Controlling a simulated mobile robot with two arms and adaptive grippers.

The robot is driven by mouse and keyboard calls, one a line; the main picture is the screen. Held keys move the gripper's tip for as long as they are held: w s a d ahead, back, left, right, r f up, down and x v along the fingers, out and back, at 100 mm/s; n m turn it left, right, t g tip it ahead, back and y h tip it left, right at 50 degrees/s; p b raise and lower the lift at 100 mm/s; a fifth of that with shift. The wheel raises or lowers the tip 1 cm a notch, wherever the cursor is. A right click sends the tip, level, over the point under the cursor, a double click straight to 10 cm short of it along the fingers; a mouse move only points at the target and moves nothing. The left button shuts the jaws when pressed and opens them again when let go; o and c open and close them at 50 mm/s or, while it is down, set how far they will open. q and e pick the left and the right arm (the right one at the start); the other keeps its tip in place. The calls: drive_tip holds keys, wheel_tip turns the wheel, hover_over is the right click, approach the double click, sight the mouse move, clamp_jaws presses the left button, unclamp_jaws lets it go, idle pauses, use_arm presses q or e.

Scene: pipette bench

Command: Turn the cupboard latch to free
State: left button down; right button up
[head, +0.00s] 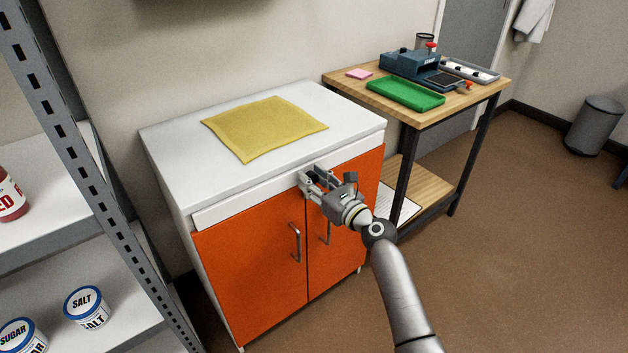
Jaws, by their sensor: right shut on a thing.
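The cupboard (248,275) has two orange doors and a white top, and both doors are closed. My right gripper (308,184) is at the upper edge of the doors, near the seam between them. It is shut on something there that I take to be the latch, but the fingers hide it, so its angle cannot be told. Two metal door handles show below the gripper, the left one (296,243) more clearly than the right one (328,232). My left gripper is not in view.
A yellow cloth (264,128) lies on the cupboard top. A wooden bench (462,101) at the right holds a green tray (405,93) and a blue device (408,62). A metal shelf (50,231) with cans stands close at the left. Brown floor (510,250) is clear at right.

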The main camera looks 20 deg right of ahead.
clamp_jaws()
